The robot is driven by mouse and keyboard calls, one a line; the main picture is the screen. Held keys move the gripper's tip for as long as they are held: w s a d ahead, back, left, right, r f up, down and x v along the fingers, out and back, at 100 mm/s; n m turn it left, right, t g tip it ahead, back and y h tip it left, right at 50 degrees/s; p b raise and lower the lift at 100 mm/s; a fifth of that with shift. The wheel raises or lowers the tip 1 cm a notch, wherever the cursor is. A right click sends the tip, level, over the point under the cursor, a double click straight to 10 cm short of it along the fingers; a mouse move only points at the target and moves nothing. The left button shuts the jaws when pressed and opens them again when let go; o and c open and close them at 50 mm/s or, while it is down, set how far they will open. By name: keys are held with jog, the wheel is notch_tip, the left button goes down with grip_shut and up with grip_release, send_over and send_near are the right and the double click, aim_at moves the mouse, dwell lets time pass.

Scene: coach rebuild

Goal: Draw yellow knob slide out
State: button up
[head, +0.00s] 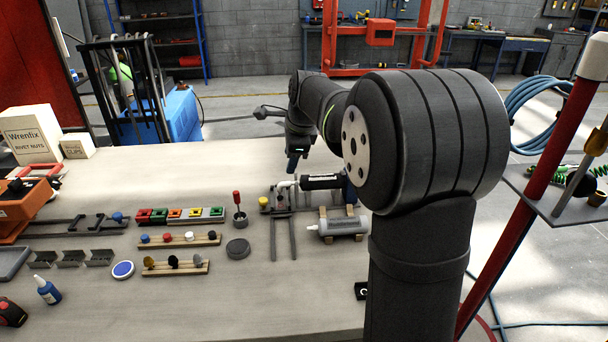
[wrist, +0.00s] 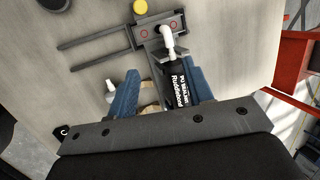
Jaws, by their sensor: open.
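The yellow knob (head: 263,202) stands at the left end of a grey slide unit on the bench; two grey rails (head: 282,240) run from the unit toward the front. In the wrist view the knob (wrist: 140,7) is at the top edge, beyond my fingertips, with the rails (wrist: 95,40) to its lower left. My gripper (wrist: 160,70) is open, its blue fingers apart from the knob. A black sealant cartridge (wrist: 178,82) with a white nozzle shows between the fingers; whether either finger touches it I cannot tell. In the head view my arm partly hides the gripper.
A grey bottle (head: 343,226) lies on a wooden cradle at the front right of the slide. To the left are a cup with a red-handled tool (head: 239,210), a dark disc (head: 237,248) and racks of small parts. Another railed unit has a blue knob (head: 118,217).

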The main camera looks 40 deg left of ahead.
aim_at(263, 199)
jog(key=s+a+r+g+h, duration=0.1)
jog(key=s+a+r+h, duration=0.25)
jog(key=a, duration=0.45)
jog(key=shift+h, duration=0.35)
notch_tip(263, 199, down, 18)
jog(key=shift+f, duration=0.1)
grip_shut()
